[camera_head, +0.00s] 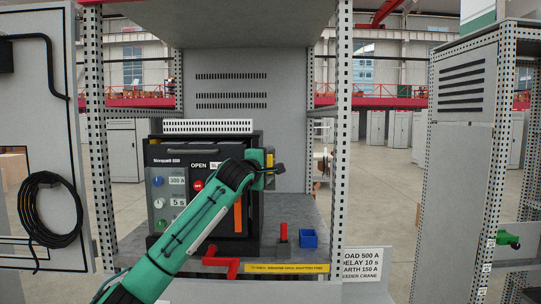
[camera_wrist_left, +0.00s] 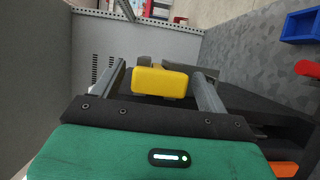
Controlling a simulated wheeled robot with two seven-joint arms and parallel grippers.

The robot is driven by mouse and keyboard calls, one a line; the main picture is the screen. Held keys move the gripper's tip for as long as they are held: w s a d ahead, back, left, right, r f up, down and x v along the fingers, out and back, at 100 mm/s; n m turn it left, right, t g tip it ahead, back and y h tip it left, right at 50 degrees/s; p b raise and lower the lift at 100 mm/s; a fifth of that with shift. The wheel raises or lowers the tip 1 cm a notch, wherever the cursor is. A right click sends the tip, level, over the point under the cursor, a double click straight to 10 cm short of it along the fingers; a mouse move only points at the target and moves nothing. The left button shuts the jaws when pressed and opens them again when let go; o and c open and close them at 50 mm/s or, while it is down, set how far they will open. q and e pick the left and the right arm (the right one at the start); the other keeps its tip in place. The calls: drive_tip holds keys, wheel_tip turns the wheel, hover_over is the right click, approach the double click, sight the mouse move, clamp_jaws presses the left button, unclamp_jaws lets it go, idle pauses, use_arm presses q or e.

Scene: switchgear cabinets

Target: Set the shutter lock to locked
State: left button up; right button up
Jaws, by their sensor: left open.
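A yellow block (camera_wrist_left: 160,81), which may be the shutter lock, sits between the two fingers of my left gripper (camera_wrist_left: 163,88) in the left wrist view. The fingers are apart on either side of it, and I see a gap at the right one. In the head view my left gripper (camera_head: 273,170) is at the right side of the dark breaker unit (camera_head: 176,158), with a bit of yellow showing beside it. My arm hides part of the unit's front. I cannot read a lock position. My right gripper is not in view.
An orange handle (camera_head: 238,216) is on the unit's front. A red crank (camera_head: 221,265), a red-handled piece (camera_head: 283,233) and a blue bin (camera_head: 308,238) are on the shelf. Perforated cabinet posts (camera_head: 341,130) flank the opening. A coiled cable (camera_head: 48,208) hangs at left.

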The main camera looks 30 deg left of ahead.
use_arm(q)
drive_tip(key=shift+w+a+p, duration=0.15)
drive_tip(key=shift+w+p, duration=0.25)
drive_tip(key=shift+w, duration=0.7)
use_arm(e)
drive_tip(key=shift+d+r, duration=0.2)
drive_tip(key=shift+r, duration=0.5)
use_arm(q)
drive_tip(key=shift+c, duration=0.5)
